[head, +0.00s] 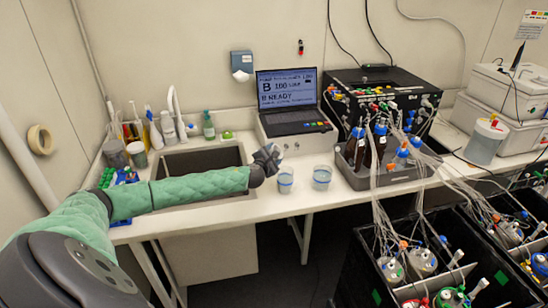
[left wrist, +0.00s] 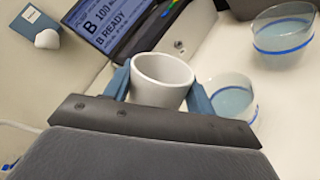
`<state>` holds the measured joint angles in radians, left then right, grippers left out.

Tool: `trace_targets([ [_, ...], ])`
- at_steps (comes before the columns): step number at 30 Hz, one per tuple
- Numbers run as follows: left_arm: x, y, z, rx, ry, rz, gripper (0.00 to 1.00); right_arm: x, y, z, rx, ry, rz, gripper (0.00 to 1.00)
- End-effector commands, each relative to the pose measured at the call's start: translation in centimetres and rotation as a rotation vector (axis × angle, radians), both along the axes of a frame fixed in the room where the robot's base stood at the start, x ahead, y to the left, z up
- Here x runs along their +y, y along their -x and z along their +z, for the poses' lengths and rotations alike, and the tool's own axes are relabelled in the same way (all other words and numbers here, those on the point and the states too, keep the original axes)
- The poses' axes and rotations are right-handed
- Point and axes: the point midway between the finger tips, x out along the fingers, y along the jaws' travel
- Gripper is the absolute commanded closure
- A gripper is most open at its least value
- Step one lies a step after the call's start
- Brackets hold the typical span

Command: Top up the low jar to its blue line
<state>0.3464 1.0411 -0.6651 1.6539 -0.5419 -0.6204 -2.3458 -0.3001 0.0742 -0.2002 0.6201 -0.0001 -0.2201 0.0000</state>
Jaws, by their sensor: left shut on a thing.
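My left gripper (head: 270,160) is above the bench, just behind and left of the nearer jar. In the left wrist view its two blue-grey fingers (left wrist: 160,92) are shut on a white cup (left wrist: 163,68), one on each side. The cup's mouth shows a pale interior; I cannot tell whether it holds liquid. Two clear jars with blue lines and pale blue liquid stand upright on the bench: a left jar (head: 285,180), also in the left wrist view (left wrist: 232,98), and a right jar (head: 322,177), also there (left wrist: 283,33). I cannot tell which is lower. My right gripper is not in view.
A laptop (head: 290,100) reading "B READY" stands behind the jars. A sink (head: 195,160) is to the left under my arm. A grey tray of bottles (head: 385,178) with many tubes is right of the jars. Black crates (head: 370,285) stand in front at right.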

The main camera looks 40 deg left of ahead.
Motion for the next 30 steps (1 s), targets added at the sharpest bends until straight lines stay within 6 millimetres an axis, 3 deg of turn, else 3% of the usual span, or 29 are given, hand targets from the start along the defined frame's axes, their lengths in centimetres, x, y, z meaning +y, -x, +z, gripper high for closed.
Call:
trace_targets([
  [17, 0.1, 0.0, 0.3, -0.06, 0.168, 0.0, 0.7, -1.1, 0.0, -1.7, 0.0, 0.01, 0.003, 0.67],
  [30, 0.1, 0.1, 0.6, -0.111, 0.312, 0.001, 0.7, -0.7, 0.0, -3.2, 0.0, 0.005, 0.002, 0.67],
])
